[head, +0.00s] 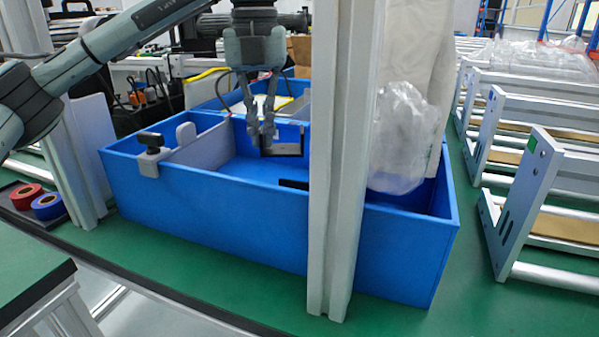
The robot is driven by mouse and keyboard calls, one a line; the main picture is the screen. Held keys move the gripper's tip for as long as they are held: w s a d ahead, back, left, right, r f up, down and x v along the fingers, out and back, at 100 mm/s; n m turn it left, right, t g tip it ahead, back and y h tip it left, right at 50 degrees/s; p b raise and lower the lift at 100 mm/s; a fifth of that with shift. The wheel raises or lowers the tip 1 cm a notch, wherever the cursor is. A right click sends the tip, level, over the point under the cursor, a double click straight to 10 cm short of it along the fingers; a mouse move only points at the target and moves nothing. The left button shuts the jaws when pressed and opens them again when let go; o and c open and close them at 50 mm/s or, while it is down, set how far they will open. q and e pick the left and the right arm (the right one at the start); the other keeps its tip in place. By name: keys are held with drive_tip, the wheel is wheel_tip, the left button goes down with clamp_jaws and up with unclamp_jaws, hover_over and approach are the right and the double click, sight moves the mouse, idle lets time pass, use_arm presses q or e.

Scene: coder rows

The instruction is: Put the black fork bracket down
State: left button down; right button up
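The black fork bracket (286,152) is a dark U-shaped piece in the head view, inside the large blue crate (215,217). My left gripper (262,138) points down over the crate with its fingers close together at the left end of the bracket. It appears shut on the bracket, which hangs above the blue crate floor. The exact contact is small and hard to make out. My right gripper is not in view.
A grey divider (204,148) with a clamp crosses the crate's left part. A clear plastic bag (402,140) hangs at right. Metal frames (527,200) stand beyond.

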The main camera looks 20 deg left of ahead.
sight(297, 144)
use_arm(q)
drive_tip(key=w+d+f, duration=0.2)
drive_tip(key=d, duration=0.1)
drive_tip(key=w+d+f, duration=0.1)
drive_tip(key=shift+w+d+f, duration=0.3)
wheel_tip(297, 144, down, 3)
drive_tip(key=shift+f, duration=0.45)
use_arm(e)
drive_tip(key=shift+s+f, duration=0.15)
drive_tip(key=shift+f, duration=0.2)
use_arm(q)
drive_tip(key=c, duration=1.7)
unclamp_jaws()
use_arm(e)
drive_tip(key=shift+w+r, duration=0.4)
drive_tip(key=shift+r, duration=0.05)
